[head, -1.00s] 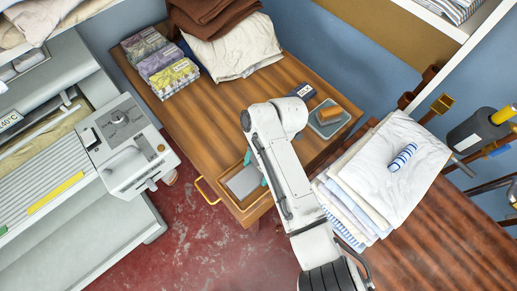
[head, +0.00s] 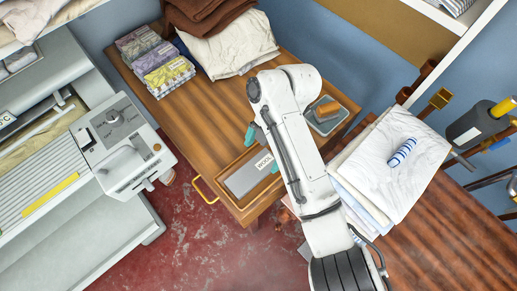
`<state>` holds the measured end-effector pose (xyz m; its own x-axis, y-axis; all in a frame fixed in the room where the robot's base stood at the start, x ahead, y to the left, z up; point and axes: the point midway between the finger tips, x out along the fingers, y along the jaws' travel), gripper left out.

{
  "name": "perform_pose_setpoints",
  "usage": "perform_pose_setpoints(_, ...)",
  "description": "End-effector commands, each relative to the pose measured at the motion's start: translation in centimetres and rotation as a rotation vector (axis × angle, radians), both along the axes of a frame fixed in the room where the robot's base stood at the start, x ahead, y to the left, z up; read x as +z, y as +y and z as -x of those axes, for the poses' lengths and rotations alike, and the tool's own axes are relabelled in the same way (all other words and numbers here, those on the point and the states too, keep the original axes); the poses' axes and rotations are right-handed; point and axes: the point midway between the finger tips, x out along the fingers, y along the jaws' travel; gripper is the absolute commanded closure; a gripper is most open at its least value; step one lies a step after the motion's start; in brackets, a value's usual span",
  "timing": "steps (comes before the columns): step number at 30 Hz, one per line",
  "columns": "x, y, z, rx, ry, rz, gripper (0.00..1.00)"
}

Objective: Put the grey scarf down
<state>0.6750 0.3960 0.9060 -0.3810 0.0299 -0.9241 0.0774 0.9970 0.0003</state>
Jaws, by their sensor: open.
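A flat grey piece with a white label, which looks like the folded grey scarf (head: 247,180), lies in a shallow wooden compartment (head: 240,208) at the table's near corner. My gripper shows as two teal fingertips (head: 262,152) beside my white arm. They are apart, with one above the compartment's far side and the other by the grey piece's right end. The grey piece lies flat, and I see no grip on it. My arm hides the gripper's body and part of the compartment's right side.
Patterned packets (head: 155,62), a cream cloth (head: 228,45) and brown cloths (head: 205,12) sit at the table's back. A small grey tray (head: 325,124) is right of my arm. Folded linens (head: 385,175) lie farther right. The ironer (head: 125,150) stands left. The table's middle is bare.

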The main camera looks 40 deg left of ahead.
Motion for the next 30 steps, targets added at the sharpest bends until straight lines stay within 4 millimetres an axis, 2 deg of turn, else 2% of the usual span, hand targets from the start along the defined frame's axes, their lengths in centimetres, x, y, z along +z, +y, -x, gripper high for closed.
perform_pose_setpoints(6, 3.6, -0.1, -1.5, -0.001, -0.002, -0.002, 0.05)
perform_pose_setpoints(9, 4.4, -0.2, -1.8, -0.001, 0.0, 0.0, 0.05)
perform_pose_setpoints(30, 4.8, -0.2, -1.9, -0.001, 0.001, 0.0, 0.05)
